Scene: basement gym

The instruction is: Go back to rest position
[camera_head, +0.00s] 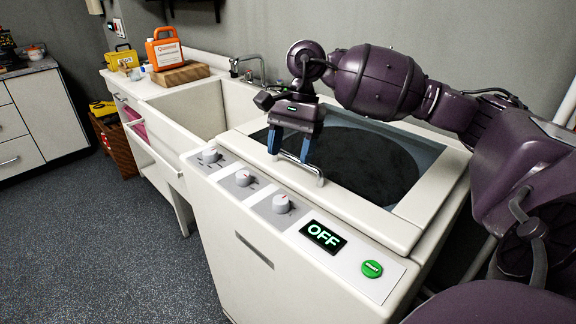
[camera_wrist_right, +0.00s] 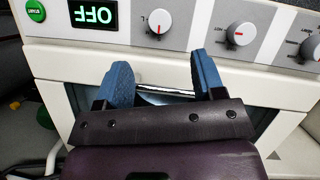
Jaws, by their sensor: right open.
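My right gripper (camera_head: 290,155) is open above the front edge of the washing machine's lid (camera_head: 420,215). Its two blue fingers hang down by the pale lid handle (camera_head: 308,172). In the right wrist view the open right gripper (camera_wrist_right: 163,80) has its fingers spread apart, with the handle (camera_wrist_right: 165,93) showing between them. I cannot tell whether they touch it. The lid, with its dark round window, lies shut on the machine (camera_head: 225,235). My right arm reaches over it from the right. My left gripper does not show.
The panel has several knobs (camera_head: 281,204), a display (camera_head: 322,237) reading OFF and a green start button (camera_head: 372,269). A sink basin (camera_head: 190,108) adjoins on the left, with an orange jug (camera_head: 165,50) on a wooden block (camera_head: 180,74). Open floor (camera_head: 95,235) lies at left.

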